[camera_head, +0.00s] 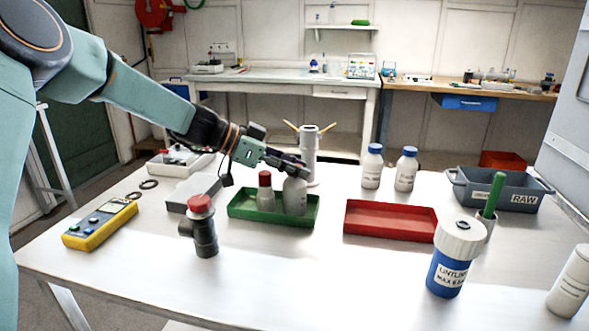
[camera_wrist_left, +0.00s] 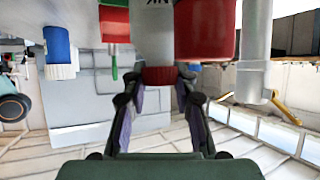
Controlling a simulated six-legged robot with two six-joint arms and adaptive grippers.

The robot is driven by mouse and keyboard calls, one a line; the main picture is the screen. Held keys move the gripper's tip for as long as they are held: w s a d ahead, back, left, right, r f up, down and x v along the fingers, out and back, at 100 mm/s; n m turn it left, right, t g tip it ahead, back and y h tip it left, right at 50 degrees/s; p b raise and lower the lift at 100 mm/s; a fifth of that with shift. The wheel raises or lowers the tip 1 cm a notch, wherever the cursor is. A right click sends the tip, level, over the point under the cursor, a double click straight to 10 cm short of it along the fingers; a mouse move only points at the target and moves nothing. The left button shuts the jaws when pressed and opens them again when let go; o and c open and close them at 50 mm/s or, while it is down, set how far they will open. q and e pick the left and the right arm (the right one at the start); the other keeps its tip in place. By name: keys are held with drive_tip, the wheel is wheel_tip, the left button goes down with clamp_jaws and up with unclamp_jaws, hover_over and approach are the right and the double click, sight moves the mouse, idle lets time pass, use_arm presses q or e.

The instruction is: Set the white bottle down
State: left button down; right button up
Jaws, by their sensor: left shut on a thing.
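My left gripper (camera_head: 286,163) is shut on the top of the white bottle (camera_head: 295,197), which looks greyish in the head view. The bottle is upright, with its lower part inside the green tray (camera_head: 242,216). I cannot tell whether its base touches the tray floor. In the left wrist view, which looks inverted, the fingers (camera_wrist_left: 158,88) close around the red cap of the white bottle (camera_wrist_left: 154,38). A second bottle with a red cap (camera_head: 265,193) stands in the same tray, just left of the held one. My right gripper is not in view.
A red tray (camera_head: 391,235) lies right of the green one, its floor empty. Two blue-capped bottles (camera_head: 372,168) stand behind it. A red-topped fitting (camera_head: 203,226) stands in front left, a grey stand (camera_head: 309,158) behind. A blue jar (camera_head: 449,262) stands front right. The table's front middle is clear.

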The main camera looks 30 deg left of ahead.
use_arm(q)
drive_tip(key=shift+s+d+r, duration=0.1)
drive_tip(key=shift+d+r, duration=0.05)
drive_tip(key=shift+d, duration=0.15)
drive_tip(key=shift+s+b, duration=0.15)
drive_tip(key=shift+b, duration=0.15)
drive_tip(key=c, duration=1.3)
unclamp_jaws()
drive_tip(key=shift+w+a+f, duration=0.2)
drive_tip(key=shift+c, duration=0.2)
drive_tip(key=shift+o, duration=1.4)
drive_tip(key=shift+d, duration=0.15)
drive_tip(key=shift+s+r, duration=0.15)
